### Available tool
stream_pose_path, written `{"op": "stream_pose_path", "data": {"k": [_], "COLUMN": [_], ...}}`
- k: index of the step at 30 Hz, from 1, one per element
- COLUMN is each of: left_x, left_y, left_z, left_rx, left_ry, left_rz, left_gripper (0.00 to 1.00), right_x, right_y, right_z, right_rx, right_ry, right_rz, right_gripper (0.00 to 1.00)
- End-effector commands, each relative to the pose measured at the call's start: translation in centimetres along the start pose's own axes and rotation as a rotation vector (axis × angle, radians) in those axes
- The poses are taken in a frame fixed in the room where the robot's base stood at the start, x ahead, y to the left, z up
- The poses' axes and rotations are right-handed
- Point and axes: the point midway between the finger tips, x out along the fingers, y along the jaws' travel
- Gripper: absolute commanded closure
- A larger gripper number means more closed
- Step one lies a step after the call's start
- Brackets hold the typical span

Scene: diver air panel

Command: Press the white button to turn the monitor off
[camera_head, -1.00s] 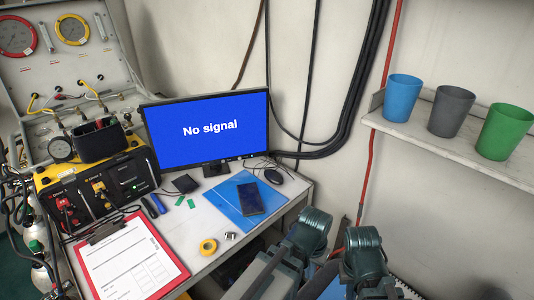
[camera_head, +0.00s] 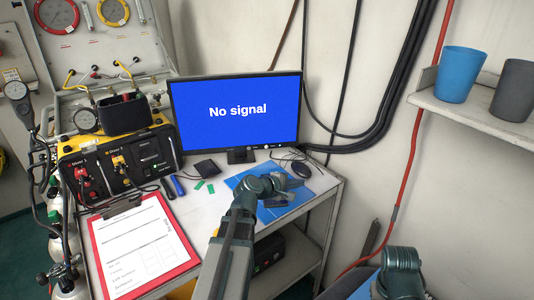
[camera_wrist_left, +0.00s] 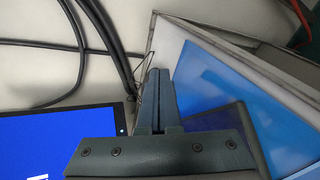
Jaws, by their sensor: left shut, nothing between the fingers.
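The monitor (camera_head: 237,112) stands at the back of the desk and is on, with a blue "No signal" screen. Its dark frame also shows at the lower left of the left wrist view (camera_wrist_left: 60,121). A small white button (camera_wrist_left: 122,132) shows on the frame near its corner there. My left gripper (camera_head: 291,180) is over the blue folder, in front of and below the monitor's right side. In the wrist view its fingers (camera_wrist_left: 159,84) are shut and empty, apart from the button. My right gripper is out of view.
A clipboard (camera_head: 140,245) and a yellow-black air panel (camera_head: 122,160) are on the left. A shelf (camera_head: 470,115) with cups is on the right.

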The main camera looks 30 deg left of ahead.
Motion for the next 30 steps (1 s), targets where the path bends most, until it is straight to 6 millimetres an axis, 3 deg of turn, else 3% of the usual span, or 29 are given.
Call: {"op": "stream_pose_path", "data": {"k": [1,6,12,30], "left_x": [-0.4,-2.2,-3.7,-4.0], "left_y": [0.3,2.1,3.1,3.5], "left_z": [-1.9,-6.3,-9.1,-9.9], "left_rx": [-0.053,-0.210,-0.310,-0.333], "left_ry": [0.026,0.088,0.125,0.133], "left_rz": [0.041,0.166,0.248,0.268], "left_gripper": [1.00,1.00,1.00,1.00], "right_x": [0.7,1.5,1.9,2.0], "right_y": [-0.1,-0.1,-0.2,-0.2], "right_z": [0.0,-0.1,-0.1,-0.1], "right_rx": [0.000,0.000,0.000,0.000], "right_ry": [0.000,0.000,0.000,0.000], "right_rz": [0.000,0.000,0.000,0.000], "right_gripper": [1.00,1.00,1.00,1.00]}}
